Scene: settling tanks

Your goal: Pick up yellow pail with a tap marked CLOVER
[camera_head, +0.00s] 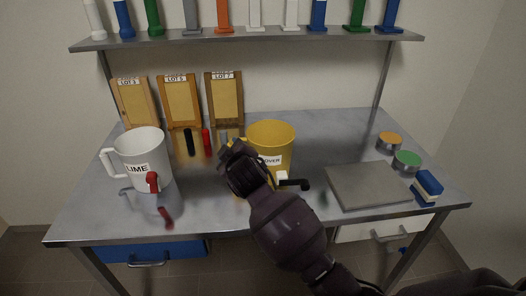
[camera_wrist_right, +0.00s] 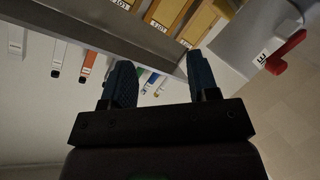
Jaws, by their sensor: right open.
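The yellow pail (camera_head: 272,135) stands upright on the steel table, right of its middle. Its white label shows "OVER", with the left part hidden behind my right gripper. A tap with a white body and a black lever (camera_head: 294,184) sticks out low on its front. My right gripper (camera_head: 236,152) is in front of the pail's left side, and I cannot tell whether it touches it. In the right wrist view its two blue fingers (camera_wrist_right: 160,80) are apart with nothing between them. My left gripper is not in view.
A white pail marked LIME (camera_head: 139,152) with a red tap (camera_head: 153,181) stands at the left. Framed boards (camera_head: 181,100) stand at the back under a shelf (camera_head: 250,39) of coloured items. A grey plate (camera_head: 367,187), two round tins (camera_head: 407,159) and a blue sponge (camera_head: 428,184) lie right.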

